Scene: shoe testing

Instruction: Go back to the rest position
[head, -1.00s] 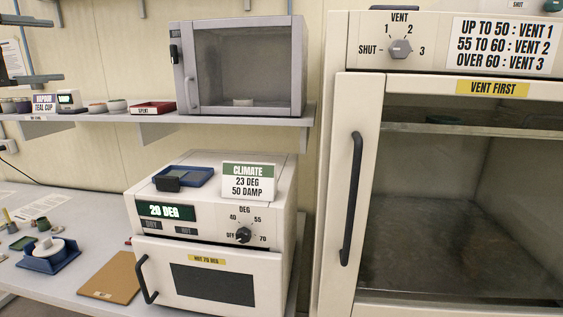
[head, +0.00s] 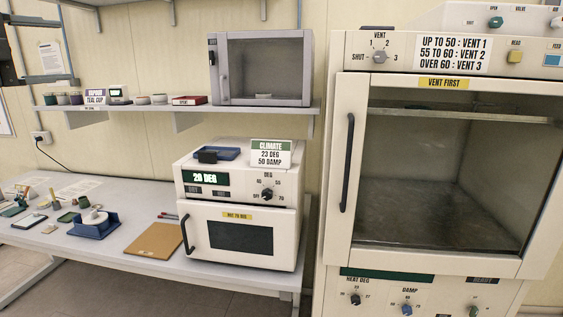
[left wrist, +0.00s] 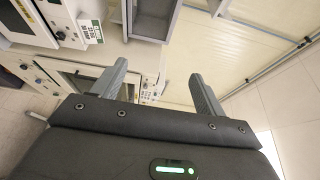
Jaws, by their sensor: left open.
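My left gripper (left wrist: 158,70) shows in the left wrist view with its two grey fingers wide apart and nothing between them. Neither gripper can be made out clearly in the head view. The left wrist view is tilted, with the lab equipment on its left side and pale wall panels on the right. My right gripper is in neither current view.
A large chamber (head: 440,262) with a closed glass door stands at the right. A small oven (head: 283,250) sits on the bench (head: 62,252), beside a brown board (head: 155,240) and a blue holder (head: 95,228). A grey cabinet (head: 217,70) stands on the wall shelf (head: 150,107).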

